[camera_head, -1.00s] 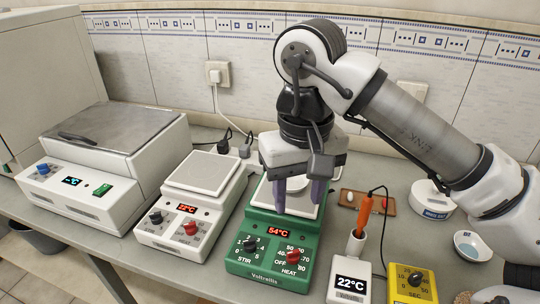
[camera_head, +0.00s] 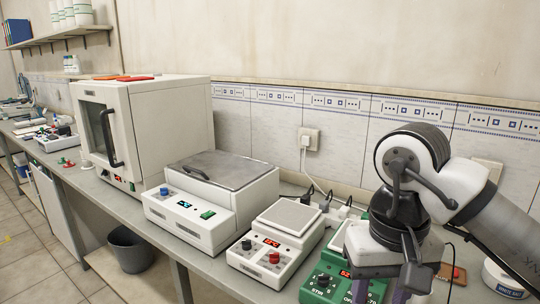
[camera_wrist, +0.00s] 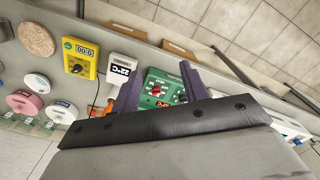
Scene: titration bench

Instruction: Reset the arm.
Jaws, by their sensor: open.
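My gripper (camera_head: 383,284) is at the right of the head view, above the green hotplate stirrer (camera_head: 330,283), which it partly covers. In the wrist view my gripper (camera_wrist: 160,88) shows two purple fingers spread apart with nothing held between them. The green stirrer (camera_wrist: 165,82) shows behind and between the fingers there. My arm bends up and away to the right in the head view.
A white hotplate (camera_head: 270,245), a lidded bath (camera_head: 220,210) and an oven (camera_head: 160,125) stand along the bench to the left. A yellow timer (camera_wrist: 80,58), a white thermometer unit (camera_wrist: 122,70) and a cork ring (camera_wrist: 36,39) are in the wrist view.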

